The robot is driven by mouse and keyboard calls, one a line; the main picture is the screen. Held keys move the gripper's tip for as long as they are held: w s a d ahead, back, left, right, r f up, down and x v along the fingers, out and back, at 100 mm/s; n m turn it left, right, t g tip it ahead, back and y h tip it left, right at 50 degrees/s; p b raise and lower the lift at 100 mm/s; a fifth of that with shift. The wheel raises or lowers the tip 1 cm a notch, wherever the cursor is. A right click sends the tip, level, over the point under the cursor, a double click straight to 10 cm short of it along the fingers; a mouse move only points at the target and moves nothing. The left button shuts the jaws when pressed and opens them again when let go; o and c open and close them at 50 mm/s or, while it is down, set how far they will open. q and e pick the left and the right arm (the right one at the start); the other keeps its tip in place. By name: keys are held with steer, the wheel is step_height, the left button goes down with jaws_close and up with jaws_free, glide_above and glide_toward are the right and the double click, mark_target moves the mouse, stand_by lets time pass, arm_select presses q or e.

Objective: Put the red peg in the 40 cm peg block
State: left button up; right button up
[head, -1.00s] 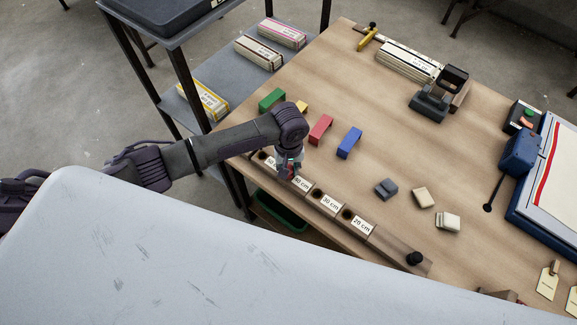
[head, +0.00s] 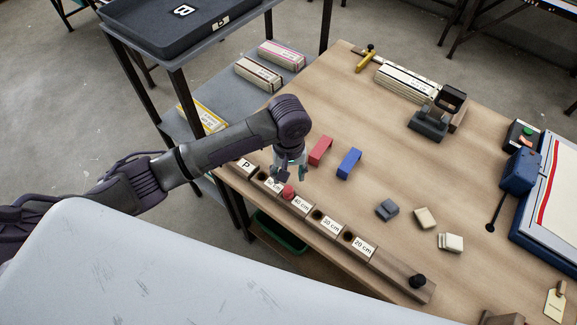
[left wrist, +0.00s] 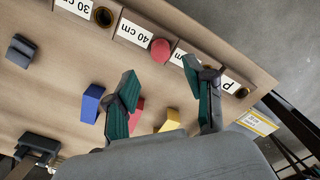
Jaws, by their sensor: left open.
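The red peg (head: 288,192) stands in the hole of the 40 cm peg block (head: 301,206), beside its label. Only its rounded red top shows. In the left wrist view the red peg (left wrist: 160,50) sits right beside the 40 cm label (left wrist: 135,33). My left gripper (head: 289,174) is open and empty, just behind the peg on the tabletop side. In the left wrist view its spread fingers (left wrist: 166,88) are clear of the peg. My right gripper is not in view.
The peg rail also has 30 cm (head: 330,225) and 20 cm (head: 362,247) blocks with open holes. Red (head: 320,150) and blue (head: 349,162) bridge blocks lie behind the gripper. A yellow block (left wrist: 170,120) shows in the left wrist view.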

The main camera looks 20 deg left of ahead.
mark_target(289, 188)
arm_select(q)
step_height(289, 188, up, 4)
steer(key=shift+f, duration=0.1)
stand_by(1.5)
